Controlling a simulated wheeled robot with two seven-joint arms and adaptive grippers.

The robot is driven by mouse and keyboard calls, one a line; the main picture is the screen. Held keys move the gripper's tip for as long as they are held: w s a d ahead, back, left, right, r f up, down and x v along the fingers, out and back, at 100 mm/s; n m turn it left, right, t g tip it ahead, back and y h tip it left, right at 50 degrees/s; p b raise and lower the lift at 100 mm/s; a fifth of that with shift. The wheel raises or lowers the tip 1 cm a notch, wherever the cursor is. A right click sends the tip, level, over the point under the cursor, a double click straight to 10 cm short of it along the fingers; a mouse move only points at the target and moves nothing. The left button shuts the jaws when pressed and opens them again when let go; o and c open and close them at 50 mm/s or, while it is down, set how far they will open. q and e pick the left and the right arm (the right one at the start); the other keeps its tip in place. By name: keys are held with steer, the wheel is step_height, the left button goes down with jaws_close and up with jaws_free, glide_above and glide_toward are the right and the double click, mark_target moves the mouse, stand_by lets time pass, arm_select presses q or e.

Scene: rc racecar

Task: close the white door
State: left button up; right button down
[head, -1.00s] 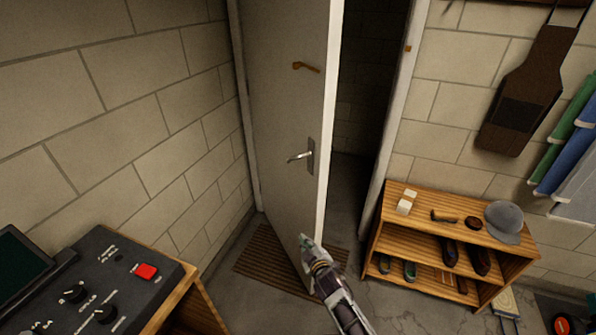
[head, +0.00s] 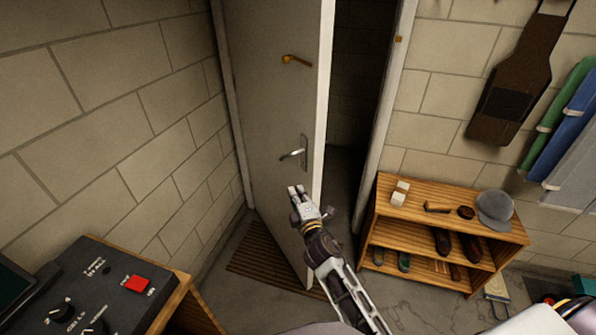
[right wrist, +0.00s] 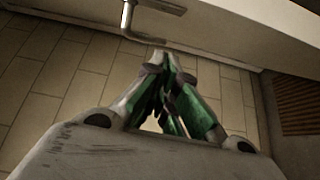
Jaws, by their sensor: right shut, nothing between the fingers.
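The white door (head: 262,110) stands partly open in its frame, its free edge (head: 322,110) on the right with a dark gap beyond. It has a silver lever handle (head: 292,155) and a brass hook (head: 296,60) above. My right gripper (head: 297,190) is shut and empty, just below the handle in the head view; whether it touches the door I cannot tell. In the right wrist view its green-padded fingers (right wrist: 172,60) are together, pointing towards the door (right wrist: 225,30), with the handle (right wrist: 150,20) at the upper left. My left gripper is not in view.
A wooden shelf (head: 440,212) with shoes and a cap (head: 495,208) stands right of the doorway. A slatted mat (head: 262,262) lies on the floor below the door. A control panel (head: 85,295) with a red button is at lower left. A brick wall rises on the left.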

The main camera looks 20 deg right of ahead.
mark_target(299, 170)
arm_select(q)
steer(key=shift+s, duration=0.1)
arm_select(e)
steer(key=shift+f, duration=0.1)
steer(key=shift+w, duration=0.2)
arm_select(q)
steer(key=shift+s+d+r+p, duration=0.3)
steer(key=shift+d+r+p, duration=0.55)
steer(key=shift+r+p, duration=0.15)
arm_select(e)
steer(key=w+d, duration=0.1)
steer(key=w, duration=0.2)
steer(key=w+d, duration=0.1)
steer(key=w, duration=0.3)
steer(key=w+d, duration=0.2)
steer(key=w, duration=0.1)
steer(key=shift+w, duration=0.35)
steer(key=shift+d+n, duration=0.1)
steer(key=shift+n, duration=0.2)
